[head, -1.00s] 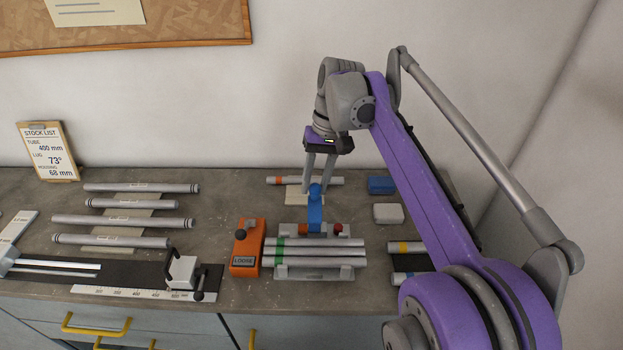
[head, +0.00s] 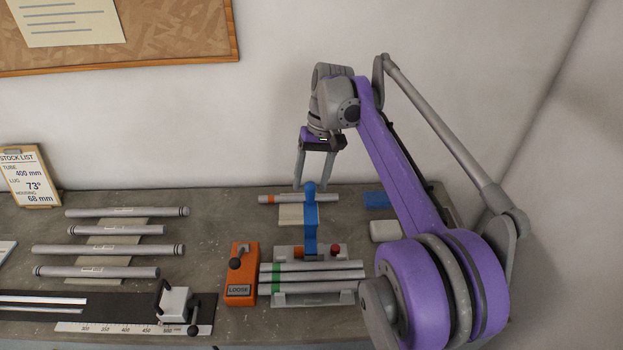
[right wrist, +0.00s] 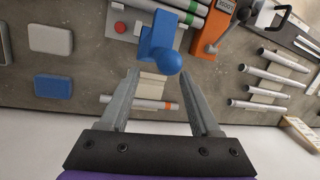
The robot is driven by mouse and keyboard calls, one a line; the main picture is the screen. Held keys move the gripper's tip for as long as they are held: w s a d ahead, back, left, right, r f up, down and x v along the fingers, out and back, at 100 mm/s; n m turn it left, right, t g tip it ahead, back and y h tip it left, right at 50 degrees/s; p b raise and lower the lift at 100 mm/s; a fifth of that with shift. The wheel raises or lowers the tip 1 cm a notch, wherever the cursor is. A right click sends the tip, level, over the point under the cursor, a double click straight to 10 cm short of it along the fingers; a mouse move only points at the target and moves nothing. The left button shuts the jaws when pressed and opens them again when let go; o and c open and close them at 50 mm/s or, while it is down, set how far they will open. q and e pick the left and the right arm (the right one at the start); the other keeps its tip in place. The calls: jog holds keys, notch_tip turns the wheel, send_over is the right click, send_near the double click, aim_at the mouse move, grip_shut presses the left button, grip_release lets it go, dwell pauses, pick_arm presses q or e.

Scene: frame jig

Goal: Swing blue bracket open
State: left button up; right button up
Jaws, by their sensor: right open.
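Whether a finger touches the knob I cannot tell. My left gripper is not in view.
The orange block marked LOOSE (head: 242,273) has a dark-knobbed lever. Tubes with green bands lie in the grey jig (head: 285,297). A blue block (head: 376,199) and a grey block (head: 384,230) sit to the right. Several tubes lie on the left rack. A tube with an orange band (head: 325,198) lies behind.

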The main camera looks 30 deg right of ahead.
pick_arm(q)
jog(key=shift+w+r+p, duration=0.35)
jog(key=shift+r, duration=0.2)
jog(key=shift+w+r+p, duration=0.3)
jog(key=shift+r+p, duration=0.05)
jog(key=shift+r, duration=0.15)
pick_arm(e)
jog(key=v, duration=1)
jog(key=shift+w+r, duration=0.2)
jog(key=shift+r, duration=0.2)
